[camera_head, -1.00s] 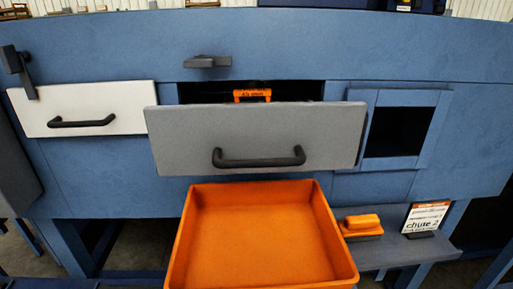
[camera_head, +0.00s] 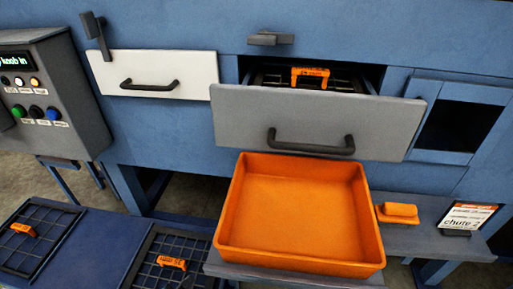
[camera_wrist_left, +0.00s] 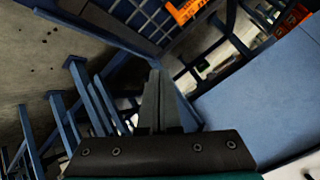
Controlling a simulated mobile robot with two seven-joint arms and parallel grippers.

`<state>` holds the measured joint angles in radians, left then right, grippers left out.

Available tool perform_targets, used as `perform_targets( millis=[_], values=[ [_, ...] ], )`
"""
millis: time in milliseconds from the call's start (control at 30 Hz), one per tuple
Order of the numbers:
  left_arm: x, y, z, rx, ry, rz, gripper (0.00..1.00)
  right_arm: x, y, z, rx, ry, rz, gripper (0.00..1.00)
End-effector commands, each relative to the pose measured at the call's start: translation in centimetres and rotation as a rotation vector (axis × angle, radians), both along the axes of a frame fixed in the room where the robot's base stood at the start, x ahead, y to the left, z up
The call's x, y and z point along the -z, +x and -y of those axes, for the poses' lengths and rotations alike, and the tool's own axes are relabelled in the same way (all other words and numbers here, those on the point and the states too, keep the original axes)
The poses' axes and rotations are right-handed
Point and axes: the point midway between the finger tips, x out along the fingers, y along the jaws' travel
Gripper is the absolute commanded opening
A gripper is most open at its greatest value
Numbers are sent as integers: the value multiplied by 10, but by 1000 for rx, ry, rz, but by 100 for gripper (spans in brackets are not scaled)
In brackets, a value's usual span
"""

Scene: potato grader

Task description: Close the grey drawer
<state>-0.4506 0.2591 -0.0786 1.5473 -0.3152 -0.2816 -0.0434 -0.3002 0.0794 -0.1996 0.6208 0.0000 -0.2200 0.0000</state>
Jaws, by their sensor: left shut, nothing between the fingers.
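The grey drawer (camera_head: 235,115) stands pulled out from the blue machine in the head view. Its black bar handle (camera_head: 311,147) is on the front. Behind the front, the open top shows a dark grid and an orange clip-like piece (camera_head: 310,75) inside. My left gripper (camera_wrist_left: 158,80) shows in the left wrist view, its fingers together and empty. It points toward blue framework and the floor, and the grey drawer is not seen there. I cannot make out either gripper in the head view. My right gripper is in neither view.
An orange bin (camera_head: 236,215) stands below the drawer. A white drawer (camera_head: 200,72) is shut to its left. A control panel (camera_head: 70,90) stands at far left, above dark grid trays (camera_head: 40,252). A small orange block (camera_head: 398,212) and a sign (camera_head: 467,217) sit on the right ledge.

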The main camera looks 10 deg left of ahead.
Motion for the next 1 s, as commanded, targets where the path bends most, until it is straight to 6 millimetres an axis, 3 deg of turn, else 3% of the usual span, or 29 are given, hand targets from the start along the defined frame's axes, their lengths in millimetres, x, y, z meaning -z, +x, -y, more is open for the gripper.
perform_targets(
  millis=[33, 100, 200, 300, 400, 500, 667, 1000],
  values=[
    [-45, 22, -7, 81, 63, 115, 0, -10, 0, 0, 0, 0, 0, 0],
    [-106, 47, -8, 216, 160, 281, 0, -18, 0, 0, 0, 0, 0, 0],
    [-195, 68, 8, 441, 304, 511, 0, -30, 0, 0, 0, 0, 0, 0],
    [-266, 68, 37, 666, 435, 696, 0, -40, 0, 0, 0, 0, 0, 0],
    [-311, 58, 64, 854, 535, 825, 0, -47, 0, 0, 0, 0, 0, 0],
    [-335, 46, 82, 981, 599, 899, 0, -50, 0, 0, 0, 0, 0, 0],
    [-346, 40, 94, 1057, 635, 941, 0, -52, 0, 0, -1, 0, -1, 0],
    [-348, 69, 118, 1054, 634, 942, 0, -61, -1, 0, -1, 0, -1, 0]
  ],
)
